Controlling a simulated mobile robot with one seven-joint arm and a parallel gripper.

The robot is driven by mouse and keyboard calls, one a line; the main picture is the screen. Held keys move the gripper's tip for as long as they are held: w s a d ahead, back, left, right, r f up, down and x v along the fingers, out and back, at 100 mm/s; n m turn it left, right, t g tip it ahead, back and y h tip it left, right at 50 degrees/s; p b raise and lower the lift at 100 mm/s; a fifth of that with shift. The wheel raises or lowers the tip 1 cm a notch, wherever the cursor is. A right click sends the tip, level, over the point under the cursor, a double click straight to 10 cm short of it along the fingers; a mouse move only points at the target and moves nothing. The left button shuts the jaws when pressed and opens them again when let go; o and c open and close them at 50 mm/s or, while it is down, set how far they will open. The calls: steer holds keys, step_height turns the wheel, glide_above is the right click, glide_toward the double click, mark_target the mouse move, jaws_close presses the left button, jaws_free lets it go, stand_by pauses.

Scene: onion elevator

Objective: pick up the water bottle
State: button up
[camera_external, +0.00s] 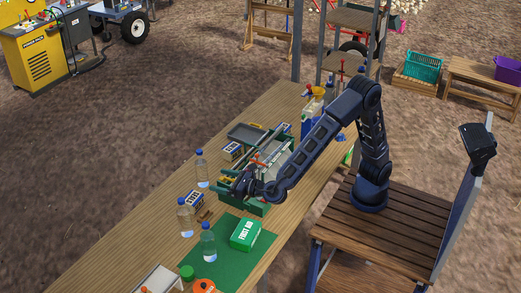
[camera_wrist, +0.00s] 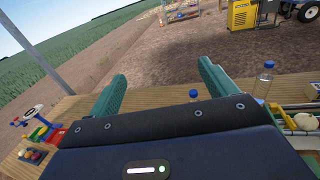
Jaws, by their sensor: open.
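Three clear water bottles with blue caps stand upright on the wooden table in the external view: one at the back (camera_external: 201,170), one in the middle (camera_external: 186,218) and one in front (camera_external: 208,243) on a green mat. I cannot tell which one the task means. My gripper (camera_external: 242,184) is above the left end of the green toolbox, to the right of the bottles and apart from them. In the wrist view the gripper's green fingers (camera_wrist: 162,78) are spread and empty. One bottle (camera_wrist: 264,82) stands right of them; another's blue cap (camera_wrist: 193,95) shows by the right finger, its body hidden.
The open green toolbox (camera_external: 258,208) holds tools. A green first aid box (camera_external: 246,234) lies on the green mat (camera_external: 238,262). Small blue-and-white boxes (camera_external: 195,199) stand near the bottles. Jars and a tray are at the front edge. The table's left edge (camera_external: 120,235) is clear.

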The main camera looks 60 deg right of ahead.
steer(key=s+a+f+n+y, duration=0.1)
steer(key=s+a+f, duration=0.1)
steer(key=a, duration=0.1)
glide_toward(204, 240)
step_height(204, 240, down, 4)
steer(key=w+d, duration=0.1)
steer(key=d, duration=0.2)
steer(key=shift+f+x, duration=0.15)
steer(key=shift+x, duration=2.65)
steer(key=shift+f+x, duration=0.15)
steer(key=shift+x, duration=2.65)
steer(key=c, duration=1.3)
steer(key=shift+c, duration=0.8)
steer(key=shift+r, duration=0.15)
